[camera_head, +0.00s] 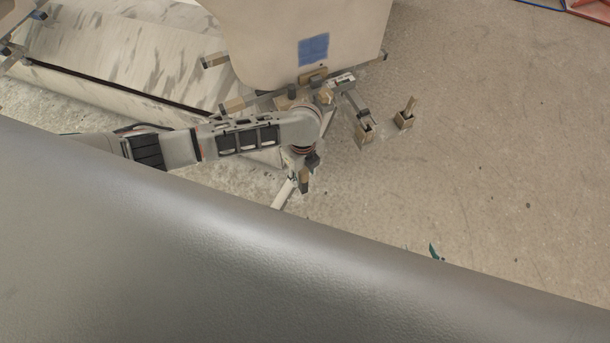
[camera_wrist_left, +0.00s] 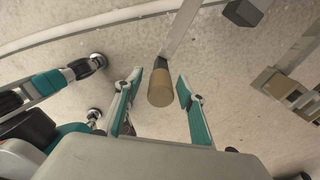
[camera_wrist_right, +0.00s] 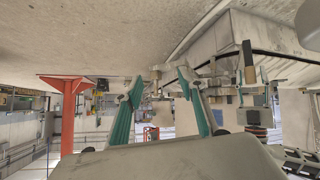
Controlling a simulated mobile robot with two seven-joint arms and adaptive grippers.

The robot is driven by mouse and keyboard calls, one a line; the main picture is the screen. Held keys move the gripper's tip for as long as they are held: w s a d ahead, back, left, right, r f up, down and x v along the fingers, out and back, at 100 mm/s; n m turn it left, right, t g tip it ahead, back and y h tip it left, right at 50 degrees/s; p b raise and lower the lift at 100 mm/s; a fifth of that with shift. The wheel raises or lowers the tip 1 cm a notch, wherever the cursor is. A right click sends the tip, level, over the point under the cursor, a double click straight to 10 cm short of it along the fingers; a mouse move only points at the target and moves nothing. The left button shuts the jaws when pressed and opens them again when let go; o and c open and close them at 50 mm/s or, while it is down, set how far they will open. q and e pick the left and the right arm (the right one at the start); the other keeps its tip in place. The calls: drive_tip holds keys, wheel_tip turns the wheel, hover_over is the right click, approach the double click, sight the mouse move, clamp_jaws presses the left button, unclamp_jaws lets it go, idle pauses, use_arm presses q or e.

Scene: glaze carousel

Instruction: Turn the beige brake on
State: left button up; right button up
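In the left wrist view a beige cylindrical handle (camera_wrist_left: 165,88) sits at the end of a pale lever, in line with the gap between the fingers of my left gripper (camera_wrist_left: 160,80). The gripper is open. I cannot tell how deep the handle sits between the fingers, and no contact shows. In the head view my left arm reaches the carousel hardware, and its wrist hides most of the fingers. My right gripper (camera_wrist_right: 160,82) is open and empty in its wrist view. In the head view only a teal tip of it (camera_head: 435,252) shows past a large grey surface.
A pale panel with a blue square (camera_head: 313,49) stands above the hardware in the head view. Brackets with tan blocks (camera_head: 404,118) project right of my left wrist. A dark grey block (camera_wrist_left: 242,13) hangs near the lever. Open floor (camera_head: 500,150) lies to the right.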

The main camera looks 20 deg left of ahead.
use_arm(q)
drive_tip(key=shift+s+f, duration=0.1)
drive_tip(key=shift+f, duration=0.85)
drive_tip(key=shift+f+b, duration=0.35)
drive_tip(key=shift+d+f, duration=0.1)
drive_tip(key=shift+f, duration=0.15)
clamp_jaws()
use_arm(e)
drive_tip(key=shift+w+d, duration=0.25)
drive_tip(key=shift+w, duration=0.25)
